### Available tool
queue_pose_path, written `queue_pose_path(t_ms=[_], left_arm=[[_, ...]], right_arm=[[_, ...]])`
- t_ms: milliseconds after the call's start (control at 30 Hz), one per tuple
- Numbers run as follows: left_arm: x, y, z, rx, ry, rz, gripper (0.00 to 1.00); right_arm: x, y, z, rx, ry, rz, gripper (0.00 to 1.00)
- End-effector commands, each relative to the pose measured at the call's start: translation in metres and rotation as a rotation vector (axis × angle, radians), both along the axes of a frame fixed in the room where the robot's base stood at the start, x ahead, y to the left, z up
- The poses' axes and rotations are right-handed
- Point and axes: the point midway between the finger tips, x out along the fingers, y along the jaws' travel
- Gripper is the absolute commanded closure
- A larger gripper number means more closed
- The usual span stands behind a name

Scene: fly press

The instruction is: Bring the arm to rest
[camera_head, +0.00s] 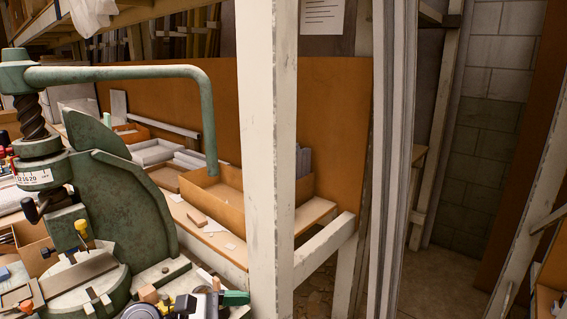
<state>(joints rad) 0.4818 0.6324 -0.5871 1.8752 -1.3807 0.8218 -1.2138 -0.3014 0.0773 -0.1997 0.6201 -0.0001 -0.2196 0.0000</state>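The fly press (115,195) stands at the left, a green cast body with a dark steel screw (30,115) at its upper left. Its green arm (130,73) runs from the top of the screw to the right, then bends down. The arm's lower end (211,165) hangs free, in front of the shelf with the cardboard box. A white label with numbers (34,178) sits on the collar below the screw. I see neither of my grippers in this view.
A white post (267,150) stands upright just right of the arm's bent end. An open cardboard box (225,194) lies on the bench behind. Small tools and a green-handled item (235,298) crowd the bottom edge. An open passage (440,280) lies at the right.

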Motion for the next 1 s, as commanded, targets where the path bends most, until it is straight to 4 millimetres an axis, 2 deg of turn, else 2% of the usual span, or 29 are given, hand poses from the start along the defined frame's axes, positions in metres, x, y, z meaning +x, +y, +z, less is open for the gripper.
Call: queue_pose_path(t_ms=[33,133,233,333,433,533,600,700,733,833,1000], left_arm=[[-0.006,-0.010,0.013,-0.183,0.098,0.067,0.11],[-0.007,-0.009,0.038,-0.536,0.318,0.216,0.11],[-0.003,0.011,0.050,-0.881,0.568,0.371,0.11],[0.000,0.042,0.043,-1.212,0.837,0.535,0.11],[-0.004,0.076,0.016,-1.532,1.112,0.715,0.11],[-0.022,0.106,-0.025,-1.838,1.381,0.917,0.11],[-0.043,0.122,-0.059,-2.037,1.554,1.073,0.11],[-0.079,0.135,-0.099,-2.269,1.744,1.293,0.11],[-0.089,0.136,-0.109,2.196,-1.691,-1.280,0.11],[-0.124,0.139,-0.135,1.989,-1.529,-1.247,0.11],[-0.179,0.136,-0.162,1.720,-1.301,-1.210,0.11]], right_arm=[[0.000,-0.001,0.000,-0.001,0.001,0.000,0.57],[0.000,-0.002,0.000,-0.002,0.001,0.001,0.57],[0.000,-0.003,0.000,-0.003,0.000,0.002,0.57],[0.000,-0.004,0.000,-0.004,0.001,0.002,0.57],[0.000,-0.004,0.000,-0.004,0.001,0.002,0.57],[0.000,-0.004,0.000,-0.004,0.001,0.002,0.57],[0.000,-0.004,0.000,-0.004,0.001,0.002,0.57],[0.000,-0.004,0.000,-0.004,0.001,0.002,0.57],[0.000,-0.004,0.000,-0.004,0.001,0.002,0.57],[0.000,-0.003,0.000,-0.004,0.001,0.002,0.57],[0.000,-0.003,0.000,-0.004,0.000,0.002,0.57]])
